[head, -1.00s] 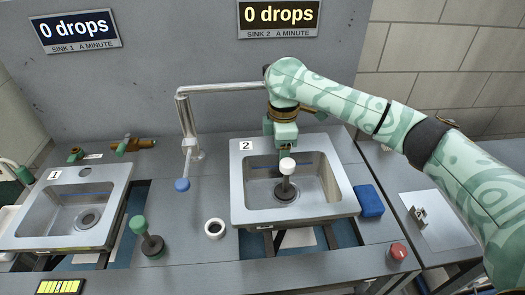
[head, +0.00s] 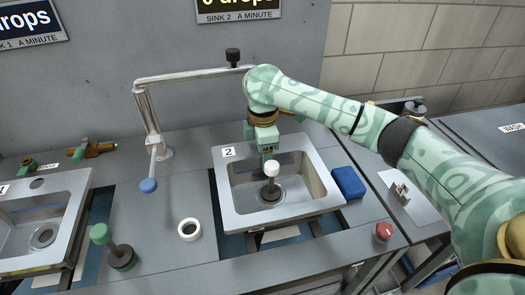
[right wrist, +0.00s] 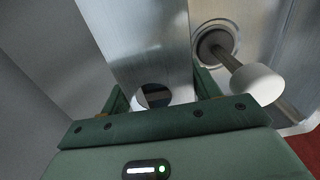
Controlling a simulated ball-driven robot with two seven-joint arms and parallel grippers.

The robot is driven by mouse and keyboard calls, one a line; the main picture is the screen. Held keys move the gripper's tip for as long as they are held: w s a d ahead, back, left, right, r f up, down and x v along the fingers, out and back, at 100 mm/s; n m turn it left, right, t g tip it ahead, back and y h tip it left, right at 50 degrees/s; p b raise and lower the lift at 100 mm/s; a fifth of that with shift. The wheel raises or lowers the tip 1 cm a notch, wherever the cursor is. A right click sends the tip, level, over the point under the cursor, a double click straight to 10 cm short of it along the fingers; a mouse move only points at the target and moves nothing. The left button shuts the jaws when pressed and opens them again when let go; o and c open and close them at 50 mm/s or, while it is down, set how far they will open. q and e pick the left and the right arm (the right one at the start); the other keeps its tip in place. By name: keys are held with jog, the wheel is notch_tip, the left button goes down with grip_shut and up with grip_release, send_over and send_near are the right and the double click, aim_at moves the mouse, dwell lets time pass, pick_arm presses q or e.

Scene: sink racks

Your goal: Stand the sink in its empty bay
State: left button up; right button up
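The steel sink with label 2 (head: 232,208) sits at the middle bench bay (head: 216,190), with a dark strip of the bay showing along its left side. I cannot tell whether it rests fully down. My right gripper (head: 268,152) is at its back rim. In the right wrist view, the gripper (right wrist: 163,98) has a finger on each side of the steel rim strip (right wrist: 140,40) and appears shut on it, by the tap hole. A white-knobbed plug (head: 272,172) stands in the sink over the drain. My left gripper is out of view.
Sink 1 (head: 72,215) is at the left. A spout (head: 190,76) reaches behind sink 2. A blue sponge (head: 348,182) is close to its right side. A white ring (head: 189,230), a green-knobbed plunger (head: 121,256) and a red knob (head: 383,231) stand nearby.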

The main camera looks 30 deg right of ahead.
jog(key=o, duration=0.3)
jog(key=shift+r, duration=0.1)
pick_arm(q)
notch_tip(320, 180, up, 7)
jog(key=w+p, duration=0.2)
jog(key=p, duration=0.4)
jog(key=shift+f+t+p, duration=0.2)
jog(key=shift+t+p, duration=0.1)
jog(key=shift+p, duration=0.05)
pick_arm(e)
notch_tip(320, 180, up, 12)
